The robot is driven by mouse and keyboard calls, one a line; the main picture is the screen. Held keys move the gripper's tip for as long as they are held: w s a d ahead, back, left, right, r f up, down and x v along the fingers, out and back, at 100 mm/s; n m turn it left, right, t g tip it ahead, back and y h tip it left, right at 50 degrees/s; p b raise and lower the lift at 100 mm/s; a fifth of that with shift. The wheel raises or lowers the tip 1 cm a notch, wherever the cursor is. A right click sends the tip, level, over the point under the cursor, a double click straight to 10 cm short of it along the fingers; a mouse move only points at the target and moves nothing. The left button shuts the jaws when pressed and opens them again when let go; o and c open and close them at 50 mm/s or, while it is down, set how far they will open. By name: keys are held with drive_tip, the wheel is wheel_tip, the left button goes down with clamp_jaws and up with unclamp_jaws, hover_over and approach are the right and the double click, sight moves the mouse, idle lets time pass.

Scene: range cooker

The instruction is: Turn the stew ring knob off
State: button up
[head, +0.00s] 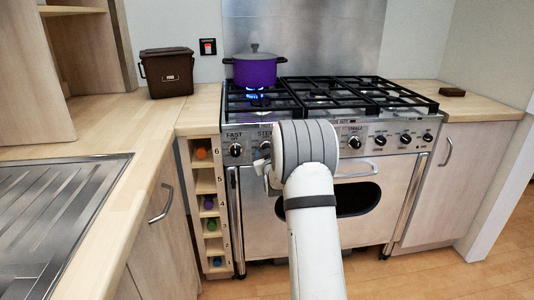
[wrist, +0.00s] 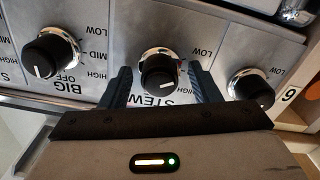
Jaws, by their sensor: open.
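The stew ring knob (wrist: 159,72) is black with a silver collar and a white mark. In the wrist view it sits above the upside-down STEW label, its mark toward the lower right. My gripper (wrist: 161,70) is open, with one dark finger on each side of the knob; I cannot tell whether they touch it. In the head view my gripper (head: 264,165) is at the left part of the cooker's control panel, and my arm hides part of the panel. A blue flame (head: 256,96) burns under the purple pot (head: 254,71) on the back left ring.
The FAST knob (head: 236,149) is left of my gripper; the wrist view shows it at right (wrist: 250,87), with the BIG knob (wrist: 48,55) at left. An oven door handle (head: 357,170) lies below the panel. A rack with coloured items (head: 205,188) stands left.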

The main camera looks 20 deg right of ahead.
drive_tip(key=shift+c, duration=0.6)
drive_tip(key=c, duration=0.9)
drive_tip(key=shift+o, duration=0.2)
drive_tip(key=m+b, duration=0.1)
drive_tip(key=b, duration=0.1)
drive_tip(key=m+b, duration=0.2)
drive_tip(key=shift+f+m, duration=0.2)
drive_tip(key=shift+m, duration=0.1)
drive_tip(key=m+b, duration=0.4)
drive_tip(key=m, duration=0.2)
drive_tip(key=shift+r, duration=0.1)
drive_tip(key=m+b, duration=0.2)
drive_tip(key=m, duration=0.2)
drive_tip(key=m+b, duration=0.1)
drive_tip(key=m, duration=0.2)
drive_tip(key=shift+r+m, duration=0.15)
drive_tip(key=shift+m, duration=0.25)
drive_tip(key=m+b, duration=0.1)
drive_tip(key=m, duration=0.2)
drive_tip(key=shift+r+m+b, duration=0.1)
drive_tip(key=shift+m+b, duration=0.2)
drive_tip(key=shift+m, duration=1.4)
